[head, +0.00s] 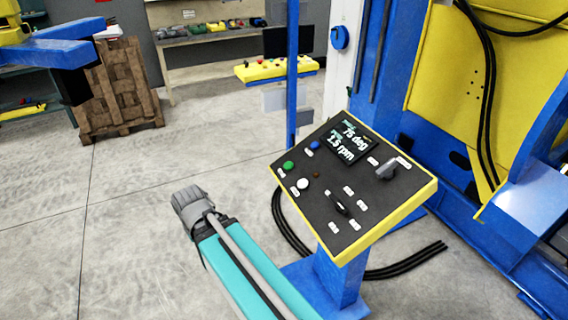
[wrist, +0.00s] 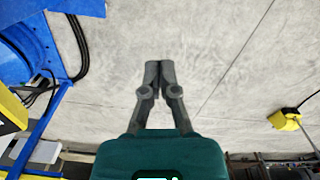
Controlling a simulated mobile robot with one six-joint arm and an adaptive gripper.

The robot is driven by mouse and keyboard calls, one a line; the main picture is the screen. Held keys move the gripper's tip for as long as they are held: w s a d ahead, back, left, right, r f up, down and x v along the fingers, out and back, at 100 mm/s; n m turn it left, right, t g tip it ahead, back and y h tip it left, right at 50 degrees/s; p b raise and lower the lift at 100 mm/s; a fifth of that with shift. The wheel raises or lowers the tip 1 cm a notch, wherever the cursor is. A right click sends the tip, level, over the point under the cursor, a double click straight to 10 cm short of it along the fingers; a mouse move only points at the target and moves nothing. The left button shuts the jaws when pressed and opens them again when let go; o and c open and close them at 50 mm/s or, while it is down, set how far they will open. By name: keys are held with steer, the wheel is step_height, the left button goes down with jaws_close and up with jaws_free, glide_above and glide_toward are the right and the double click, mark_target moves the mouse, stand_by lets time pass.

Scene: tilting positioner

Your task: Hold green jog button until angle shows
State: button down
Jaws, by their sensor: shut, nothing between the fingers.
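The control panel (head: 375,232) is a tilted black face with a yellow frame on a blue post. The green button (head: 289,165) is at its left edge, uncovered, with nothing touching it. The display (head: 347,142) at its top reads 75 deg and 1.5 rpm. My gripper (wrist: 159,80) shows in the wrist view with its fingers together and empty, over bare floor. The green button is not visible in the wrist view. In the head view my teal arm is left of and below the panel; I cannot make out the fingers there.
A blue button (head: 314,145), a white button (head: 302,183), a black selector (head: 341,205) and a grey knob (head: 387,170) are also on the panel. The big blue and yellow machine (head: 530,110) stands right behind it. Cables lie on the floor. Floor left of the panel is clear.

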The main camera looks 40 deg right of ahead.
mark_target(288, 165)
steer(key=w+d+r+n+h+p, duration=0.1)
steer(key=w+d+r+n+p, duration=0.2)
steer(key=d, duration=0.9)
steer(key=w+d+r+n+h+p, duration=0.2)
steer(key=w+d+n, duration=0.5)
steer(key=d, duration=0.6)
steer(key=w+d+r+n+g+h+p, duration=0.1)
steer(key=w+d+r+n+p, duration=0.3)
steer(key=w+d, duration=0.4)
steer(key=d+r+n+h, duration=0.1)
steer(key=d+r, duration=0.1)
steer(key=d, duration=0.2)
steer(key=shift+w+d+r, duration=0.15)
steer(key=shift+d+r, duration=0.15)
steer(key=shift+f, duration=0.15)
steer(key=b+x, duration=0.8)
steer(key=x, duration=0.1)
steer(key=b+x, duration=0.4)
steer(key=shift+s+d+f, duration=0.2)
steer(key=shift+d, duration=0.2)
steer(key=shift+d+f+b, duration=0.25)
steer(key=shift+f+b, duration=0.35)
steer(key=shift+s+d+f+b, duration=0.1)
steer(key=shift+s+f+b, duration=0.05)
steer(key=shift+s+b, duration=0.15)
stand_by(1.2)
